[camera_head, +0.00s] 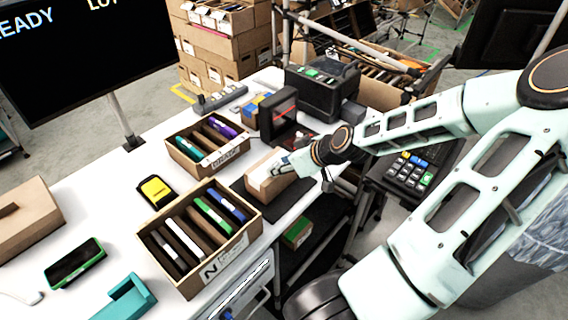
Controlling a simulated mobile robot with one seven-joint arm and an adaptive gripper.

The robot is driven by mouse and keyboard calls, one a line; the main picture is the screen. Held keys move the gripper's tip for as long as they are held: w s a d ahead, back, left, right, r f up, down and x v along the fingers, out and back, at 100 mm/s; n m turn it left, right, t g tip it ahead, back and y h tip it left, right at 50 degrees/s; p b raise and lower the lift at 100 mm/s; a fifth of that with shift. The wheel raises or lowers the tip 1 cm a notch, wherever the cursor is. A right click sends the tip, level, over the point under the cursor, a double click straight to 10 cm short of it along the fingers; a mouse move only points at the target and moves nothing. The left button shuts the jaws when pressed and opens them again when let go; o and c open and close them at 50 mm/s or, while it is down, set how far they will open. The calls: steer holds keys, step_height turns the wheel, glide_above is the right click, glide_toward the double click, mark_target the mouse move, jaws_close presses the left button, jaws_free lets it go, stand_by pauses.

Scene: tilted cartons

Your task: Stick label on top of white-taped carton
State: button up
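A small brown carton (264,184) sits tilted on a dark pad (245,196) near the middle of the white table. A pale patch shows on its top beside my gripper; I cannot tell whether it is white tape or a label. My gripper (282,168) is at the top right of this carton, with the arm reaching in from the right. The fingers are small and partly hidden by the wrist, so whether they are open, shut or touching the carton is unclear. A dark printer-like machine (322,88) stands behind the gripper.
An open box with dividers and several phone-like items (245,244) stands at the front, and a similar one (173,153) behind it. A dark device with a red line (279,122) stands close behind the carton. A keypad (410,172) is right of the wrist.

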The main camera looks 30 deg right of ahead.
steer(key=shift+s+r, duration=0.1)
steer(key=s+d+r+p, duration=0.3)
steer(key=s+r+p, duration=0.2)
steer(key=r, duration=0.9)
steer(key=s, duration=0.2)
steer(key=shift+s+r, duration=0.15)
steer(key=shift+s, duration=0.25)
stand_by(0.3)
steer(key=shift+a, duration=0.15)
